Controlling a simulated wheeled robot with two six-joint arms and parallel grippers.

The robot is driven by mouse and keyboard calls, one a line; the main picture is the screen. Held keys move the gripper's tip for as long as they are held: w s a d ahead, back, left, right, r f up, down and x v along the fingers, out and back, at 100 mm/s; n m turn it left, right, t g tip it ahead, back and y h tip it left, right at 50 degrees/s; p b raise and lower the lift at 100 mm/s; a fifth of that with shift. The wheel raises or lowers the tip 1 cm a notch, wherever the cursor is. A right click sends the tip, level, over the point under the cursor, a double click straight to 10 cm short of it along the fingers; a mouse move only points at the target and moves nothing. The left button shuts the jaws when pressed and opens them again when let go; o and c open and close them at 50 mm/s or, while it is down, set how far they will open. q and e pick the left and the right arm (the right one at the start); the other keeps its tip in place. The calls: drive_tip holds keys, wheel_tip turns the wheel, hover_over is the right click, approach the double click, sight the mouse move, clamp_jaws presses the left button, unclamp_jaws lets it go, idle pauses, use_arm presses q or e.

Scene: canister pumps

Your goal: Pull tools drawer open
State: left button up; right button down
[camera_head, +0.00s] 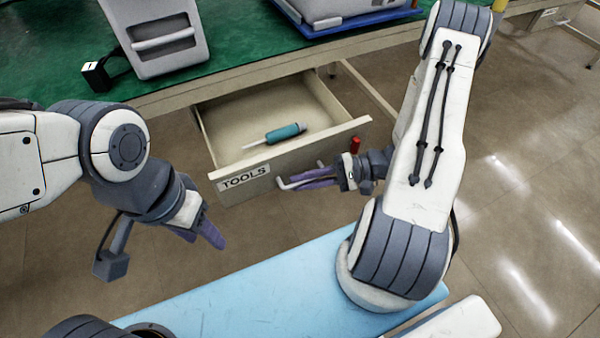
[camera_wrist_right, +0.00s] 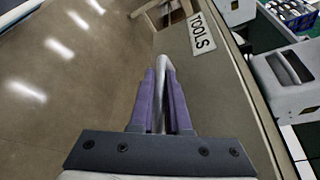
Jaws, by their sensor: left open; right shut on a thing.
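The tools drawer (camera_head: 340,131) stands open under the green-topped bench, with a "TOOLS" label on its front that also shows in the right wrist view (camera_wrist_right: 201,33). A screwdriver with a teal handle (camera_head: 282,134) lies inside it. My right gripper (camera_head: 300,182) is at the drawer front, shut on the drawer's pale bar handle (camera_head: 286,185). In the right wrist view the handle (camera_wrist_right: 163,70) runs between the purple fingers. My left gripper (camera_head: 207,237) is open and empty, left of and in front of the drawer, apart from it.
A light blue surface (camera_head: 240,300) lies in front of me. Brown tiled floor is clear at the right.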

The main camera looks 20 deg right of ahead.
drive_tip(key=shift+s+d, duration=0.15)
drive_tip(key=c, duration=0.9)
unclamp_jaws()
drive_tip(key=p+v, duration=0.1)
drive_tip(key=v, duration=0.9)
drive_tip(key=shift+d+r, duration=0.1)
